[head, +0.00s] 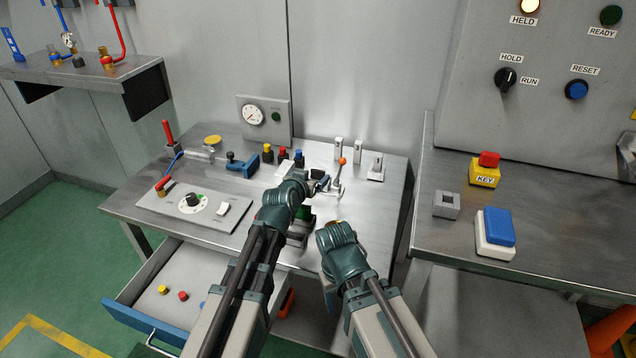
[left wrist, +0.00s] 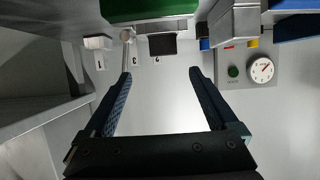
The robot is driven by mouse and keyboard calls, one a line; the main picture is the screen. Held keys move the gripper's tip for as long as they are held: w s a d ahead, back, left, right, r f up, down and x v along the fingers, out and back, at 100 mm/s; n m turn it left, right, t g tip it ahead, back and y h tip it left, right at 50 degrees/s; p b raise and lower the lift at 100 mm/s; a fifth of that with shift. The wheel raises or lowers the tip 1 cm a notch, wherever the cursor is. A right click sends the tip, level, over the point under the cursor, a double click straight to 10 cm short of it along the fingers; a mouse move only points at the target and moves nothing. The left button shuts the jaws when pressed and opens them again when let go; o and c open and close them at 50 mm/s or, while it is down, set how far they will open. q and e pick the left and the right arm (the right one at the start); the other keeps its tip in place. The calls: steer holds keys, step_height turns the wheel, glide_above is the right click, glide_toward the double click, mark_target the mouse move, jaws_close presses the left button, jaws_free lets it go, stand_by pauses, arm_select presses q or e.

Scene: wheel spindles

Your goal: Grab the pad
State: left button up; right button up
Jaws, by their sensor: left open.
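No part is marked as the pad. A block with a green face (head: 306,212) sits on the bench just right of my left wrist, partly hidden by it. A green block also shows at the top of the left wrist view (left wrist: 150,8), cut off by the frame edge. My left gripper (left wrist: 160,75) is open, with nothing between its fingers. In the head view, the left gripper (head: 322,184) is over the bench near the orange-knobbed lever (head: 341,162). A blue pad on a white base (head: 495,230) lies on the right bench, apart from both grippers.
The metal bench (head: 135,200) carries a dial panel (head: 190,208), a gauge box (head: 264,118), a blue clamp (head: 243,166) and several small blocks. An open drawer (head: 135,315) juts out at the front left. A yellow KEY box (head: 484,173) stands on the right bench.

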mark_target(318, 170)
arm_select(q)
steer(key=b+x, duration=0.1)
steer(key=x, duration=0.3)
steer(key=b+x, duration=0.1)
steer(key=x, duration=0.1)
steer(key=shift+a+f+b, duration=0.3)
steer(key=shift+a+f, duration=0.05)
steer(key=shift+f, duration=0.05)
steer(key=shift+w+d, duration=0.1)
steer(key=shift+w, duration=0.2)
steer(key=shift+s, duration=0.1)
jaws_close()
steer(key=shift+r, duration=0.1)
step_height(318, 170, up, 10)
steer(key=p, duration=1)
